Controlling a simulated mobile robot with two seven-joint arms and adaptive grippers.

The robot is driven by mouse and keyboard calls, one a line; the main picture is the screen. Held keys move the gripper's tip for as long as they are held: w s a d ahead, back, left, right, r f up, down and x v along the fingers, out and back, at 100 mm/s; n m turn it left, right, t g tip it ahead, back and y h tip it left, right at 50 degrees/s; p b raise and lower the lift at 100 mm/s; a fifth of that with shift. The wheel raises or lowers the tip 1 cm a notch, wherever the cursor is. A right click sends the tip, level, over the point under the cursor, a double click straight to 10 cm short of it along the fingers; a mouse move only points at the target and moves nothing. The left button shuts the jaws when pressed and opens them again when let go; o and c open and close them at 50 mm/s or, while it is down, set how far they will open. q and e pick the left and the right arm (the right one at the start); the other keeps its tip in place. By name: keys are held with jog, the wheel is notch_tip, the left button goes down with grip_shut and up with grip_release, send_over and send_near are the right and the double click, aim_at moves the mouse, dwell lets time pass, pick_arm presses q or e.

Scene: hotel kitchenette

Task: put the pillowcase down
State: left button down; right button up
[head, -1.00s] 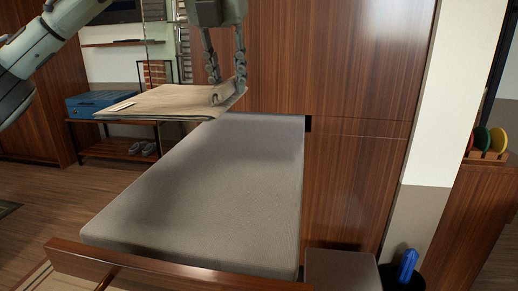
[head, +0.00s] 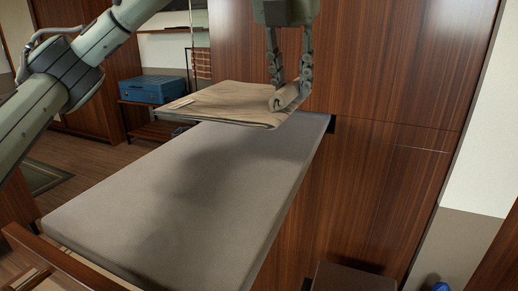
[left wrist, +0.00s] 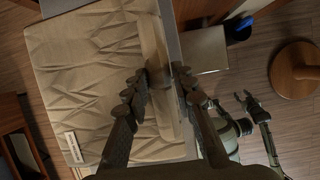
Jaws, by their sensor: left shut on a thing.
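My left gripper (head: 290,88) is shut on the tan folded pillowcase (head: 228,103), gripping its rolled right edge from above.
The bed top is bare. A brown wood panel wall (head: 380,90) stands right of the bed. A blue case (head: 152,89) rests on a low bench behind. A round wooden stool (left wrist: 295,70) stands on the floor.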

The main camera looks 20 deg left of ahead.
aim_at(266, 112)
pick_arm(q)
jog(key=s+f, duration=0.1)
jog(key=s, duration=0.1)
jog(key=s+a+f, duration=0.1)
jog(key=s+f, duration=0.1)
jog(key=s, duration=0.1)
jog(key=s+f, duration=0.2)
jog(key=shift+s+a+b, duration=0.3)
jog(key=shift+s+b, duration=0.1)
notch_tip(266, 112, down, 3)
jog(key=shift+f, duration=0.4)
jog(key=c, duration=1.3)
grip_release()
jog(key=shift+o, duration=0.2)
pick_arm(e)
jog(key=r, duration=0.3)
jog(key=shift+w+d+r, duration=0.15)
jog(key=shift+w+r, duration=0.1)
